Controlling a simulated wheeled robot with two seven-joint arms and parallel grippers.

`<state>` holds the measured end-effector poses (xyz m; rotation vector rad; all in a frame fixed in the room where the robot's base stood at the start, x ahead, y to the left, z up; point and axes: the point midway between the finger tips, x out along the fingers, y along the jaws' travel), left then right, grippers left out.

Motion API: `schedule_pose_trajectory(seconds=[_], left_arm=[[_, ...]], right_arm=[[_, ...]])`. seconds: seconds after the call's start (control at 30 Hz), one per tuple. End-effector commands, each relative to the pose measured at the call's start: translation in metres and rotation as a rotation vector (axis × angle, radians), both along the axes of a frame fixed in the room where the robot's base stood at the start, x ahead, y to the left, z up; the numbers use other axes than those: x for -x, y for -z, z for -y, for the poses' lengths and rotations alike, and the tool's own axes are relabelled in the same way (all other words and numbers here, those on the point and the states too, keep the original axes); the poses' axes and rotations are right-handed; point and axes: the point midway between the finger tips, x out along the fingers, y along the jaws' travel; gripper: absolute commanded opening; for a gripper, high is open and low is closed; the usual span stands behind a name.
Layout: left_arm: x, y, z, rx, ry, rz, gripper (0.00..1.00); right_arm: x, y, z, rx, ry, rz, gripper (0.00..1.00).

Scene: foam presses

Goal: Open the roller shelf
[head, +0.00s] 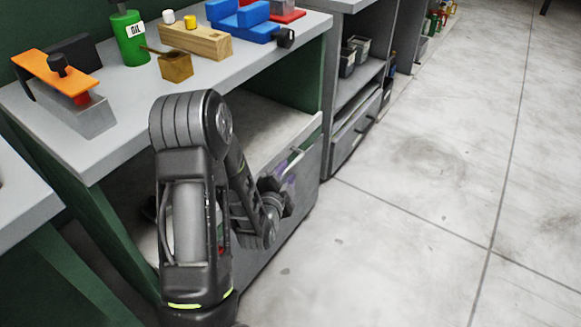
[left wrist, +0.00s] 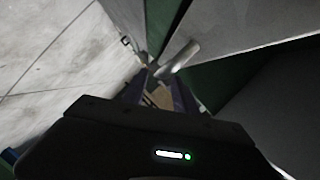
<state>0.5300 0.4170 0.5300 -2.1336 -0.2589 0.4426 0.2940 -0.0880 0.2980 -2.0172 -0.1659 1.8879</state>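The roller shelf (head: 308,157) is a grey front panel under the green and grey workbench, with a bar handle (head: 296,158) on it. My left gripper (head: 286,187) is right at the panel, close to the handle, and partly hidden by its own wrist. In the left wrist view the metal handle (left wrist: 180,58) lies just beyond the purplish fingers of the left gripper (left wrist: 158,84). The fingers look apart, with a gap between them. Whether they touch the handle I cannot tell. My right gripper is not in view.
The workbench top (head: 120,82) above carries an orange-topped press (head: 55,75), a green bottle (head: 129,38), wooden blocks (head: 196,41) and a blue vice (head: 240,20). A grey shelf unit (head: 352,130) stands beyond. The floor (head: 420,220) at the right is clear.

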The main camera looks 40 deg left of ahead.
Motion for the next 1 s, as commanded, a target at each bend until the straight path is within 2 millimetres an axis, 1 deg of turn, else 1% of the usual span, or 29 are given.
schedule_pose_trajectory(seconds=[0.1,0.2,0.3,0.4,0.63,1.0], left_arm=[[-0.018,0.006,-0.006,0.0,0.001,0.002,0.34],[-0.031,0.009,-0.011,0.0,0.002,0.001,0.34],[-0.039,0.011,-0.014,0.0,0.001,0.0,0.34],[-0.042,0.01,-0.016,0.0,0.001,0.001,0.34],[-0.042,0.01,-0.016,0.0,0.001,0.0,0.34],[-0.042,0.01,-0.015,0.0,0.001,0.0,0.04]], right_arm=[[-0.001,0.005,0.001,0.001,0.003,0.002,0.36],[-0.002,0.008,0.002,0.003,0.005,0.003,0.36],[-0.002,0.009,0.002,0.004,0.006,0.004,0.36],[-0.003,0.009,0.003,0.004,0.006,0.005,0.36],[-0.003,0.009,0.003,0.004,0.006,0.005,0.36],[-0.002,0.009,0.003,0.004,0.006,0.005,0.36]])
